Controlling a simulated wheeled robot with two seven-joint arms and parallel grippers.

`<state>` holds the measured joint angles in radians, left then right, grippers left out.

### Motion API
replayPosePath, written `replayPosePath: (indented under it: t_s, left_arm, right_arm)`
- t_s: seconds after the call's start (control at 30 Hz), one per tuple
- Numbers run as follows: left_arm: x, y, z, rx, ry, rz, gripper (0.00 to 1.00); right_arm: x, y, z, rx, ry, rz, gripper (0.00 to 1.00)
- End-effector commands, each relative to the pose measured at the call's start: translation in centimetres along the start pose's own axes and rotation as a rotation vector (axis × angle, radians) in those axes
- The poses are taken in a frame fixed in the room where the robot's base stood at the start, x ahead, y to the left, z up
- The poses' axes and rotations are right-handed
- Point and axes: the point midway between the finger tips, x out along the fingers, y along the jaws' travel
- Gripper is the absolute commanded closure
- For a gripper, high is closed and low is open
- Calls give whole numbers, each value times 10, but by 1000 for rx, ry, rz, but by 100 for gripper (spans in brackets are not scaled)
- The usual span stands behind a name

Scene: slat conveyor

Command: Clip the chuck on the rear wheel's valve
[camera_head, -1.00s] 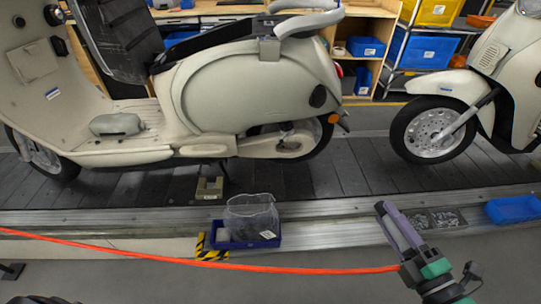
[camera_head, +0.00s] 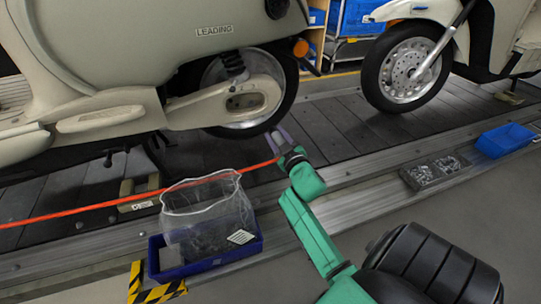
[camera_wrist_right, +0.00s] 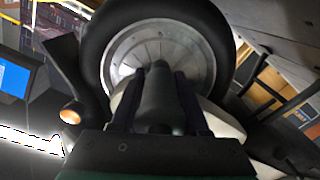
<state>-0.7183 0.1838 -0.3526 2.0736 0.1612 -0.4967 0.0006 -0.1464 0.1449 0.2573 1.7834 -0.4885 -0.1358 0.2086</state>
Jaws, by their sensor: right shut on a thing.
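The rear wheel (camera_head: 287,82) of the near cream scooter (camera_head: 110,45) is partly covered by its bodywork and swing arm. My right gripper (camera_head: 277,142) is just below and in front of this wheel in the head view. In the right wrist view it is shut on the dark grey chuck (camera_wrist_right: 158,98), which points toward the wheel (camera_wrist_right: 205,45). A gap seems to remain between chuck and wheel rim. The orange-red air hose (camera_head: 100,204) runs from the left to my right gripper. I cannot make out the valve. My left gripper is out of view.
A blue tray (camera_head: 210,265) with a clear plastic bag (camera_head: 205,205) stands on the conveyor's near edge. A grey parts bin (camera_head: 435,172) and a blue bin (camera_head: 505,140) stand at right. Another scooter's front wheel (camera_head: 405,75) is behind. Conveyor slats (camera_head: 325,130) between the wheels are clear.

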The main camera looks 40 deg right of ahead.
Motion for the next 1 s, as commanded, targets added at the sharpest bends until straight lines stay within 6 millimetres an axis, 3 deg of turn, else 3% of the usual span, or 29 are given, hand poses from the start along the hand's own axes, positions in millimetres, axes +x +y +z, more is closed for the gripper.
replayPosePath:
  t_s: [0.03,0.1,0.23,0.47,0.8,1.0]
  left_arm:
    - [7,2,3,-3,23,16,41]
    - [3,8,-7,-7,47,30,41]
    - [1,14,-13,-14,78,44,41]
    - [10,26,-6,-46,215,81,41]
    - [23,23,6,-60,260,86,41]
    - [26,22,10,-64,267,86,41]
  right_arm:
    - [5,-7,22,32,-4,17,100]
    - [8,-7,30,57,-9,30,100]
    - [14,-5,29,66,-10,35,100]
    - [38,-4,29,61,-8,34,100]
    - [79,-2,29,62,-9,34,100]
    - [92,-2,28,60,-10,34,100]
